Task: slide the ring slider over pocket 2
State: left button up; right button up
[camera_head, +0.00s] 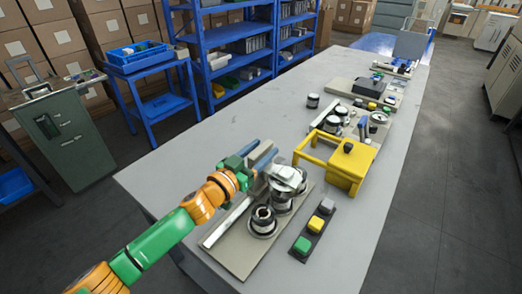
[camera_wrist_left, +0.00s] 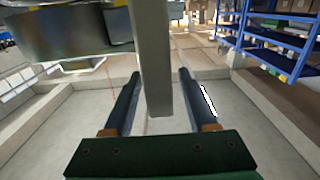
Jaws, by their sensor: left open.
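A beige base plate (camera_head: 238,258) lies on the near part of the table and carries a row of round metal pockets. The nearest pocket (camera_head: 262,222) shows an open top. A silvery piece (camera_head: 287,172), perhaps the ring slider, sits over the far end of the row; I cannot tell which pocket is pocket 2. My left gripper (camera_head: 264,157) is beside that far end, its dark fingers apart. In the left wrist view a grey upright bar (camera_wrist_left: 152,55) stands between the open fingers (camera_wrist_left: 159,78), and a dark rounded body (camera_wrist_left: 65,35) is at upper left.
A yellow frame box (camera_head: 347,165) stands just beyond the plate. A strip with green, yellow and grey buttons (camera_head: 314,229) lies to the right. Jars (camera_head: 313,101) and other stations stand farther along the table (camera_head: 190,140). The table's left part is bare.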

pick_arm(q)
grip_shut()
dwell(1.3)
